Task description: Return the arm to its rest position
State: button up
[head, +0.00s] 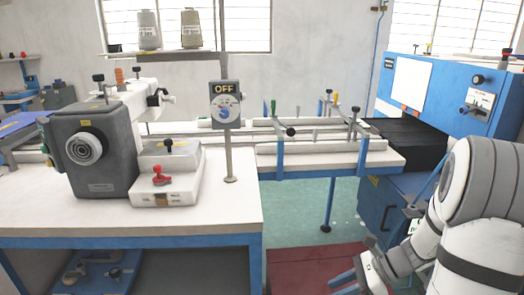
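My arm comes in at the lower right, white and grey, bent downward. My gripper (335,287) is at the bottom edge, low in front of the tables and above the red floor area. Its two blue fingers point left with a gap between them, and nothing shows between them. The lower finger is partly cut off by the picture edge.
A white worktable (60,218) with a grey sewing machine (98,150) stands at left. An OFF sign (225,103) stands on a post. A white rail table (300,161) and a blue machine (452,95) with a black belt are behind my arm. Green floor (298,215) is open between.

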jog(key=s+a+r+n+h+p, duration=0.1)
jog(key=s+r+n+h+p, duration=0.2)
jog(key=r+n, duration=0.3)
jog(key=s+a+r+n+t+h+p, duration=0.1)
jog(key=s+r+n+h+p, duration=0.3)
jog(key=r+n, duration=0.3)
jog(key=s+a+r+n+h+p, duration=0.2)
jog(key=s+r+n+h+p, duration=0.1)
jog(key=r+n, duration=0.4)
notch_tip(320, 180, up, 3)
jog(key=shift+s+r+t+h+p, duration=0.15)
jog(key=shift+s+t+h+p, duration=0.3)
jog(key=shift+s, duration=0.5)
jog(key=shift+o, duration=0.5)
